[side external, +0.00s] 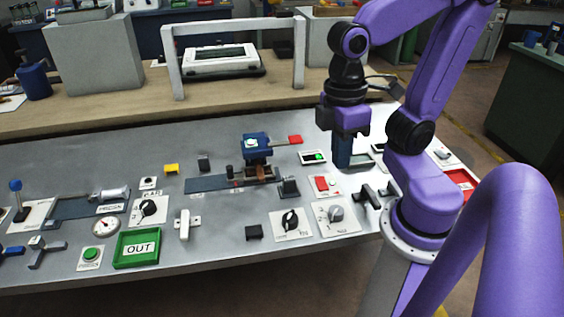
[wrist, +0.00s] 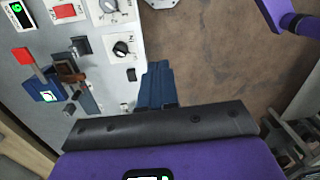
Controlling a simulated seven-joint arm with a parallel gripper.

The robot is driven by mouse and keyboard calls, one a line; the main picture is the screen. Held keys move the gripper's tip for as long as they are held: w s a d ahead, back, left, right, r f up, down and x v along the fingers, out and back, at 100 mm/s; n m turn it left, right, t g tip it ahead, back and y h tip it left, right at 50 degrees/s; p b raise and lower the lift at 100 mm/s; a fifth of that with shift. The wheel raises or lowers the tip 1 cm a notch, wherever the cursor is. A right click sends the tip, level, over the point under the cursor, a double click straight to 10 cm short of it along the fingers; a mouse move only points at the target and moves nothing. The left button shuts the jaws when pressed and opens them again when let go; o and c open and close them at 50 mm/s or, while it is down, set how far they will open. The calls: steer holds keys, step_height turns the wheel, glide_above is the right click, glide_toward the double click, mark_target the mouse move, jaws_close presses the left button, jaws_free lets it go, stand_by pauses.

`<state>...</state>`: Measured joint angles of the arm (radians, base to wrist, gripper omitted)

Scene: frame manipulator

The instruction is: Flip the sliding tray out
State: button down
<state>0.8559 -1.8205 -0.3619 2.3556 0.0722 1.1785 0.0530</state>
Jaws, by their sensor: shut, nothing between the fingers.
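A blue block (side external: 257,146) with a red handle (side external: 295,139) stands over a brown slide piece (side external: 262,174) on a dark blue rail (side external: 208,184), near the middle of the panel. Which part is the sliding tray I cannot tell for sure. In the wrist view the blue block (wrist: 46,91), red handle (wrist: 22,56) and brown piece (wrist: 68,72) show at the left. My gripper (side external: 341,163) is shut and empty, pointing down above the panel, to the right of the block and apart from it. Its dark blue fingers (wrist: 157,72) are together in the wrist view.
A green OUT tray (side external: 137,262) lies at the front left and a red tray (side external: 465,181) at the right edge. Knob plates (side external: 291,224), a red switch (side external: 324,184) and a small black T-shaped handle (side external: 368,196) surround the rail. A white frame (side external: 300,53) stands behind.

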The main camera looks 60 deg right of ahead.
steer(key=w+d+m+y, duration=1.05)
steer(key=w+m, duration=0.45)
steer(key=m, duration=0.9)
steer(key=w+d+m+t, duration=0.2)
steer(key=d+m+t, duration=1)
steer(key=d, duration=0.9)
steer(key=shift+m+g, duration=0.4)
steer(key=shift+m, duration=0.2)
step_height(320, 180, down, 25)
steer(key=shift+r, duration=0.15)
steer(key=shift+a, duration=0.15)
steer(key=x, duration=1.2)
steer(key=shift+w+a+r, duration=0.1)
steer(key=shift+w+a, duration=0.1)
steer(key=shift+w, duration=0.1)
steer(key=shift+w+a, duration=0.35)
steer(key=shift+w, duration=0.1)
